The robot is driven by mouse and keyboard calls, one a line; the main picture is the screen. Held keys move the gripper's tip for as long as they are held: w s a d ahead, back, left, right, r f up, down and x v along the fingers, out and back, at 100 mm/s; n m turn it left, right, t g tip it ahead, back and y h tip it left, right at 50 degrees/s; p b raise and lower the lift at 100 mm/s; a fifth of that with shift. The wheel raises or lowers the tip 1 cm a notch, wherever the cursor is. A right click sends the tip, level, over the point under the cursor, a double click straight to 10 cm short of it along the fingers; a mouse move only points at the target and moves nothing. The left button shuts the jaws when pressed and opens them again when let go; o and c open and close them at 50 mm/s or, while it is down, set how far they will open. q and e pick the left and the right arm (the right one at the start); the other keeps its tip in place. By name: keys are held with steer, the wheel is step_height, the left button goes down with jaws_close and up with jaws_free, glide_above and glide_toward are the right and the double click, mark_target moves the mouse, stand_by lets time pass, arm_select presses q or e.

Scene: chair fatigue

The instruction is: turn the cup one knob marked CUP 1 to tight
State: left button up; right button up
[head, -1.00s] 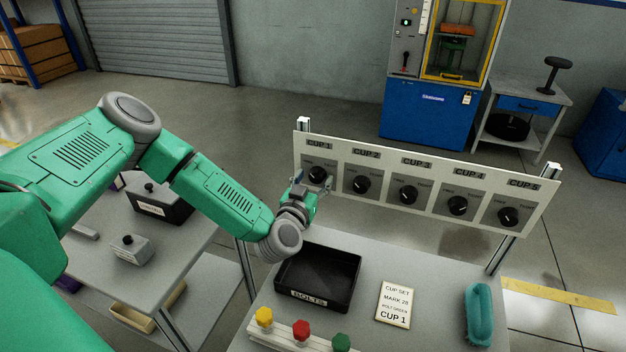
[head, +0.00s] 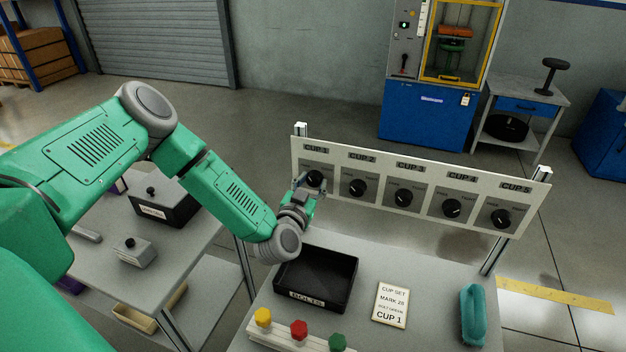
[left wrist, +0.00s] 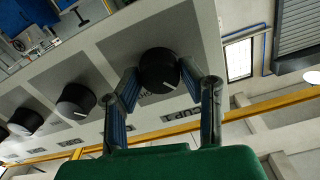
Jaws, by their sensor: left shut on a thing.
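The panel (head: 390,215) holds a row of black knobs labelled CUP 1 to CUP 5. The CUP 1 knob (head: 315,178) is at its left end. My left gripper (head: 308,186) is at this knob. In the left wrist view my left gripper (left wrist: 165,88) has its two fingers on either side of the CUP 1 knob (left wrist: 158,68), shut on it. The knob's white pointer line shows there, but its exact setting is hard to read. A card (head: 391,305) on the table reads CUP SET, MARK 28, CUP 1. My right gripper is not in view.
Below the panel, a black BOLTS tray (head: 316,280), a teal brush-like object (head: 473,315) and a block with yellow, red and green knobs (head: 297,338) are on the table. A side table (head: 185,245) with boxes is at left.

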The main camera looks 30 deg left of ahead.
arm_select(q)
steer(key=m+p, duration=0.2)
steer(key=m, duration=0.1)
steer(key=shift+m, duration=0.4)
steer(key=m+p, duration=0.1)
steer(key=m, duration=0.1)
steer(key=shift+d+m, duration=0.1)
steer(key=shift+m, duration=0.2)
steer(key=m, duration=0.2)
steer(key=shift+m, duration=0.4)
steer(key=m, duration=0.2)
steer(key=shift+f+m, duration=0.1)
steer(key=shift+m, duration=0.2)
steer(key=shift+m+b, duration=0.45)
steer(key=shift+m, duration=1.45)
steer(key=shift+m, duration=0.3)
steer(key=o, duration=1.1)
steer(key=shift+o, duration=0.2)
steer(key=shift+w+f, duration=0.1)
